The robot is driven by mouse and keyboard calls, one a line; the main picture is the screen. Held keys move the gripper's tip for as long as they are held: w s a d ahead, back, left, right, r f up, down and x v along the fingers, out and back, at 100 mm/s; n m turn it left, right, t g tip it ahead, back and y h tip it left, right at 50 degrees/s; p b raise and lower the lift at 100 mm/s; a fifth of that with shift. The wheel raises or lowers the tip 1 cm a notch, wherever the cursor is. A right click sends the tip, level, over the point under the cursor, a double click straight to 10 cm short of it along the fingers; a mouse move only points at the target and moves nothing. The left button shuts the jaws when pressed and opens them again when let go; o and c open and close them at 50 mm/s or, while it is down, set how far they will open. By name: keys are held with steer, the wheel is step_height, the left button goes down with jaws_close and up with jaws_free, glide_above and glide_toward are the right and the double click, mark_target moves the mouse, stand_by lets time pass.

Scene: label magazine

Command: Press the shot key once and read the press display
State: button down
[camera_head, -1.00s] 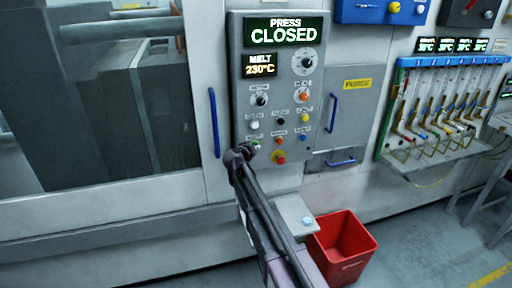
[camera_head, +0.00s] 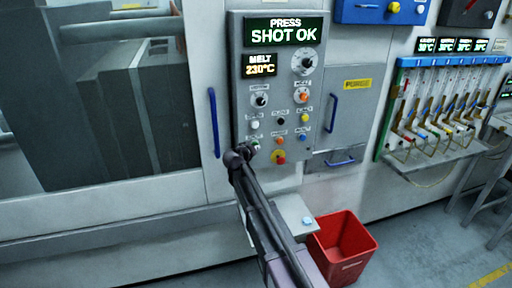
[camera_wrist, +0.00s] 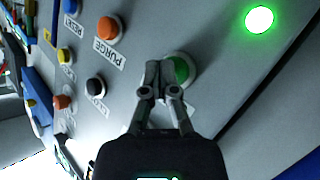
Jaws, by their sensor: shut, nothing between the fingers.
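The press display (camera_head: 285,31) at the top of the grey control panel reads "PRESS SHOT OK". A smaller display (camera_head: 260,65) below it reads "MELT 230°C". My gripper (camera_head: 240,155) is at the lower left of the panel, in front of the green key. In the wrist view my gripper (camera_wrist: 163,75) is shut and empty, its fingertips at the left side of the green key (camera_wrist: 182,69). I cannot tell whether the tips touch it. The key's label is mostly hidden by the fingers. A round green lamp (camera_wrist: 259,19) is lit near the key.
Other buttons sit close by: an orange purge key (camera_wrist: 108,28), a black key (camera_wrist: 95,87) and a red-on-yellow button (camera_head: 279,157). A blue door handle (camera_head: 214,123) is left of the panel. A red bin (camera_head: 343,247) stands on the floor below.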

steer(key=shift+s+d, duration=0.25)
steer(key=shift+s, duration=0.4)
steer(key=shift+s, duration=0.1)
steer(key=s, duration=0.1)
steer(key=s+d, duration=0.1)
steer(key=s, duration=0.2)
steer(key=shift+s+d, duration=0.25)
steer(key=shift+s, duration=0.05)
steer(key=shift+d, duration=0.1)
stand_by(0.8)
steer(key=s+d+f+m+g, duration=0.1)
steer(key=s+d+f+g, duration=0.35)
steer(key=s+d, duration=0.35)
steer(key=s+d+f+m+g, duration=0.1)
steer(key=s+d+f+g, duration=0.35)
steer(key=s+d, duration=0.25)
steer(key=s+d+f+g+y, duration=0.1)
steer(key=s+f+g+y, duration=0.1)
steer(key=s, duration=0.6)
steer(key=s+d+f+n+g+y, duration=0.1)
steer(key=s+y, duration=0.3)
steer(key=s, duration=0.4)
steer(key=shift+s+f+n+g, duration=0.3)
steer(key=shift+f+g, duration=0.25)
steer(key=shift+g, duration=0.05)
